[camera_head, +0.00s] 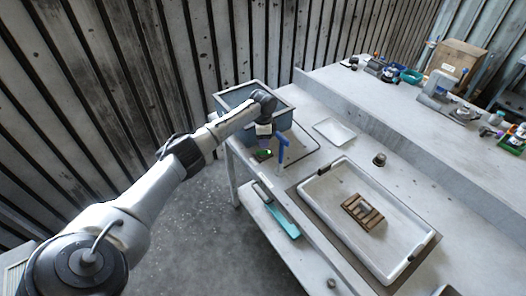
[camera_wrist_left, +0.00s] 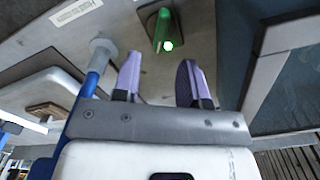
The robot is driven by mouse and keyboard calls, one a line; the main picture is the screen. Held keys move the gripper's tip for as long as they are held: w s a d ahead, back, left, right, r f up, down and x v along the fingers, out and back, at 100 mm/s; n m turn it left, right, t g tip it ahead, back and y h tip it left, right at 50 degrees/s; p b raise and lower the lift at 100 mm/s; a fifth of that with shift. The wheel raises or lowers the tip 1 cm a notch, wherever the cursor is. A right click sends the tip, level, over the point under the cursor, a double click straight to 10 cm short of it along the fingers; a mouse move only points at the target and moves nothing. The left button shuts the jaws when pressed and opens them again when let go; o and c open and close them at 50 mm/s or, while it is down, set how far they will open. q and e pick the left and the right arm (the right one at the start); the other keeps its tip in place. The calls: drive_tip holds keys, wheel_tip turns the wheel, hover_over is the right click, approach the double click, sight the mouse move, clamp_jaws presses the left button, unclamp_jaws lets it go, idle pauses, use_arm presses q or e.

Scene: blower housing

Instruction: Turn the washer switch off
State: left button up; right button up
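The washer switch (camera_wrist_left: 163,32) is a small green rocker with a bright green glow, set in a grey metal panel at the top middle of the left wrist view. It shows as a small green spot (camera_head: 262,153) in the head view, beside the washer basin (camera_head: 238,104). My left gripper (camera_wrist_left: 160,78) is open and empty, its two purple-tipped fingers apart and pointing toward the switch. A gap shows between fingertips and switch; I cannot tell the exact distance. In the head view my left gripper (camera_head: 265,143) is just above the switch. My right gripper is not in view.
A blue pipe (camera_head: 282,148) stands close beside my left gripper and also shows in the left wrist view (camera_wrist_left: 93,70). A white tray (camera_head: 330,190) holding a brown block (camera_head: 363,212) lies to the right. A teal-handled tool (camera_head: 283,222) lies on the lower shelf.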

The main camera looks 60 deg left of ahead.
sight(263, 150)
use_arm(q)
drive_tip(key=shift+f+b, duration=0.45)
drive_tip(key=shift+f, duration=2.65)
drive_tip(key=shift+c, duration=0.3)
clamp_jaws()
